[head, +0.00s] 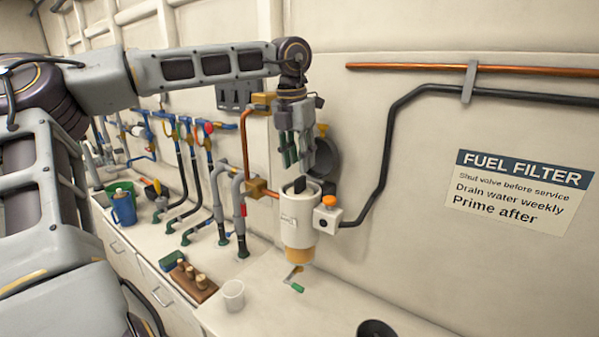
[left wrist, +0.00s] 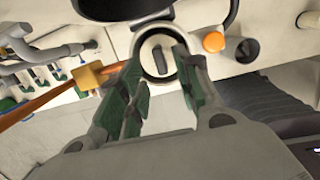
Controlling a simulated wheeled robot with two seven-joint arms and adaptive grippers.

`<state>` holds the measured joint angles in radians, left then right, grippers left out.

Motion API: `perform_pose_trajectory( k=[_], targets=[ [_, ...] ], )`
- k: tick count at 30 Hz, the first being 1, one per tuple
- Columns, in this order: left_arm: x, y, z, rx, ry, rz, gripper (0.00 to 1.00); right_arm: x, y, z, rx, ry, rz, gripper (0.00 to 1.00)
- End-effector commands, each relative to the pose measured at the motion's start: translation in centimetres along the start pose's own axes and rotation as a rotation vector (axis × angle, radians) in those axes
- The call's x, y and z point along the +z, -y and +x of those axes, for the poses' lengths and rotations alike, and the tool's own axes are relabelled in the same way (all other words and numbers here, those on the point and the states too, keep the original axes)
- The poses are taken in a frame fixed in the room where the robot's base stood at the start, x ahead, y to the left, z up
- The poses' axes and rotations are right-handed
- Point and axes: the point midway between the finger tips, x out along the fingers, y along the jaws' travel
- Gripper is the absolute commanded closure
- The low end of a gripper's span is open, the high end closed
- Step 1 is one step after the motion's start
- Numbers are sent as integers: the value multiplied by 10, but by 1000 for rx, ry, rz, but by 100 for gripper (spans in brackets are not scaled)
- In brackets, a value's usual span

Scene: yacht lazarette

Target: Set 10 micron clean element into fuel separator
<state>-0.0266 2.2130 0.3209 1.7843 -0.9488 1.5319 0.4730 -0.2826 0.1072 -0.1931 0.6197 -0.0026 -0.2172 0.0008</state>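The fuel separator (head: 298,236) is a white canister with an amber lower bowl, fixed upright at the wall, its top open. A dark upright tab (head: 299,185) shows in its mouth; I take it for the element's handle. In the left wrist view a grey tab (left wrist: 156,57) stands inside the round white rim (left wrist: 141,67). No micron marking is readable. My left gripper (head: 292,163) points down just above the mouth. Its green-padded fingers (left wrist: 160,75) are apart with nothing between them, and the tab lies beyond their tips. My right gripper is not in view.
A dark round part (head: 325,160) stands behind the separator. An orange-capped fitting (head: 328,214) joins its right side. Pipes and hoses stand left. Counter right of the cup is mostly clear.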

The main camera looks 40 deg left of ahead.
Motion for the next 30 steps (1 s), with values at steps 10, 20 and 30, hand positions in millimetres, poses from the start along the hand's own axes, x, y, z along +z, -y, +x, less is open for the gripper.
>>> perform_pose_trajectory(
  k=[10,20,30],
  targets=[
    [1,0,-47,1,1,-1,66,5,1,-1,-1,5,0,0],
    [0,0,-60,0,0,0,66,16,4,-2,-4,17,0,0],
    [0,0,-60,0,0,0,66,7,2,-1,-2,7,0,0]
  ],
)
